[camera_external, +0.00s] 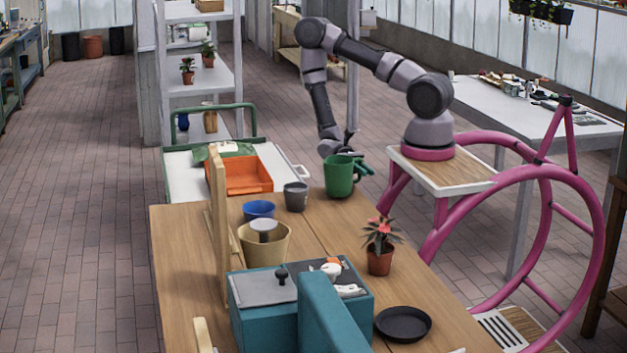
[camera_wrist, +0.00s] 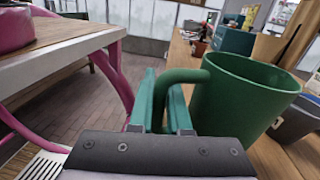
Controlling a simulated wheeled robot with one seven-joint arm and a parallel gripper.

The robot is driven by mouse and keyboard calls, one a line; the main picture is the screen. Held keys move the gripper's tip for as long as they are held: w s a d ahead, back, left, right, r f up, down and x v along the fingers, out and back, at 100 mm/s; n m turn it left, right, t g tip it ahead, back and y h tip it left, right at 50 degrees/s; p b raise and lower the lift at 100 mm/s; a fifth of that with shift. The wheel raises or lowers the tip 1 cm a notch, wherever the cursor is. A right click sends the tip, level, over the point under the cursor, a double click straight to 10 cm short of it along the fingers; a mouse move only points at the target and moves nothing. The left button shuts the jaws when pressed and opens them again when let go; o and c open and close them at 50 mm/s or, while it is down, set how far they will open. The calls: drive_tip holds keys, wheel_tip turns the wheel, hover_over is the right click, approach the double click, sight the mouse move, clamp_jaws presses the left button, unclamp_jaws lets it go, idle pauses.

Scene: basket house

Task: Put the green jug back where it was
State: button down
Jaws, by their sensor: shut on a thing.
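The green jug (camera_external: 339,176) is upright at the far right corner of the wooden table (camera_external: 310,228). In the external view its base looks to be at the tabletop; I cannot tell whether it touches. My gripper (camera_external: 362,168) is at the right side of the jug, by its handle. In the wrist view the jug (camera_wrist: 240,95) fills the right half, and its handle reaches into my gripper (camera_wrist: 168,105). The green fingers are shut on the handle.
A grey cup (camera_external: 296,196) stands just left of the jug, with a blue bowl (camera_external: 259,209) and a beige pot (camera_external: 264,243) nearer. A potted plant (camera_external: 380,247), a teal box (camera_external: 255,318) and a black dish (camera_external: 403,323) stand nearer still. Bare tabletop lies between the jug and the plant.

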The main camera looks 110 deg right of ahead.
wheel_tip(320, 180, up, 14)
drive_tip(key=w+a+m+t, duration=0.2)
drive_tip(key=w+a+t, duration=0.1)
drive_tip(key=w+a, duration=0.8)
drive_tip(key=w+a+m+t, duration=0.2)
drive_tip(key=w+a+t, duration=0.15)
drive_tip(key=a, duration=1.45)
drive_tip(key=shift+g, duration=0.25)
drive_tip(key=shift+w+d+f, duration=0.1)
drive_tip(key=shift+w+f, duration=0.05)
drive_tip(key=shift+f, duration=2.4)
drive_tip(key=shift+w+a+f, duration=0.1)
drive_tip(key=shift+w+f, duration=0.05)
drive_tip(key=shift+f, duration=2.35)
drive_tip(key=shift+w+d+f, duration=0.1)
drive_tip(key=shift+w+f, duration=0.05)
drive_tip(key=shift+f, duration=2.4)
drive_tip(key=shift+f, duration=0.1)
drive_tip(key=c, duration=0.9)
unclamp_jaws()
